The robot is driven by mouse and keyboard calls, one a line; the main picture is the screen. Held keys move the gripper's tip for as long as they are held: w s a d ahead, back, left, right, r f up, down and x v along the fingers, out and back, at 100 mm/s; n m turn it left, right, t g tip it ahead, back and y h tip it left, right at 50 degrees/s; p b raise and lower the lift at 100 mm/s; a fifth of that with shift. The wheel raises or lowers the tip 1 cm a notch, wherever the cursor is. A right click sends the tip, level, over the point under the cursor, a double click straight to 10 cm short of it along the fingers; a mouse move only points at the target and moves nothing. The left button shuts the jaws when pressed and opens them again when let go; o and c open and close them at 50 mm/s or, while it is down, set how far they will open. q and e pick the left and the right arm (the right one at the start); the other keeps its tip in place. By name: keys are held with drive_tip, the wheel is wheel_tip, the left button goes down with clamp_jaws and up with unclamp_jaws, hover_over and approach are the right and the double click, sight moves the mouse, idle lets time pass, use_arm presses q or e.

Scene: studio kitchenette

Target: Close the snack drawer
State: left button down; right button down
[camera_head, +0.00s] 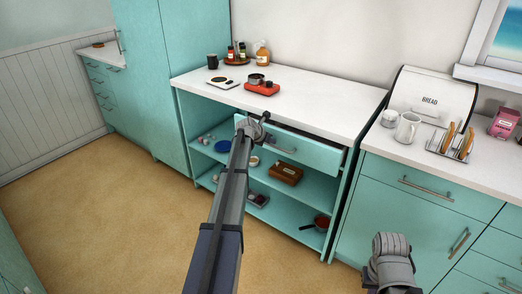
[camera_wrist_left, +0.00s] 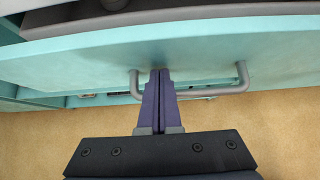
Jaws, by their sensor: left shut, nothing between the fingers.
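The snack drawer (camera_head: 312,151) is a teal drawer under the white counter. It stands partly open, with a dark gap behind its front's top edge. Its front also fills the upper part of the left wrist view (camera_wrist_left: 215,58), with a grey bar handle (camera_wrist_left: 205,94). My left gripper (camera_head: 262,134) is at the left part of the drawer front. In the wrist view its fingers (camera_wrist_left: 160,74) are shut together with nothing between them. They overlap the handle's left part, tips at or close to the front; contact is unclear. My right gripper (camera_head: 391,243) is low at right, its fingers not clear.
Open shelves below hold a brown box (camera_head: 285,174), a red pan (camera_head: 315,224) and a blue plate (camera_head: 222,146). A red stove (camera_head: 262,88) and hot plate (camera_head: 222,83) stand on the counter above. The cabinet (camera_head: 425,205) is at right. The floor (camera_head: 120,200) at left is clear.

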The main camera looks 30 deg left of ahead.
use_arm(q)
drive_tip(key=w, duration=0.6)
drive_tip(key=shift+w+d, duration=0.1)
drive_tip(key=shift+d, duration=0.15)
drive_tip(key=shift+w, duration=0.3)
drive_tip(key=shift+w+r, duration=0.1)
drive_tip(key=shift+s+r+p, duration=0.3)
drive_tip(key=shift+r+p, duration=0.1)
drive_tip(key=shift+p, duration=0.1)
drive_tip(key=p+v, duration=0.5)
drive_tip(key=v, duration=0.3)
drive_tip(key=shift+s+r+p, duration=0.1)
drive_tip(key=shift+s+p, duration=0.2)
drive_tip(key=shift+s, duration=0.15)
drive_tip(key=shift+s+r, duration=0.15)
drive_tip(key=shift+s, duration=0.2)
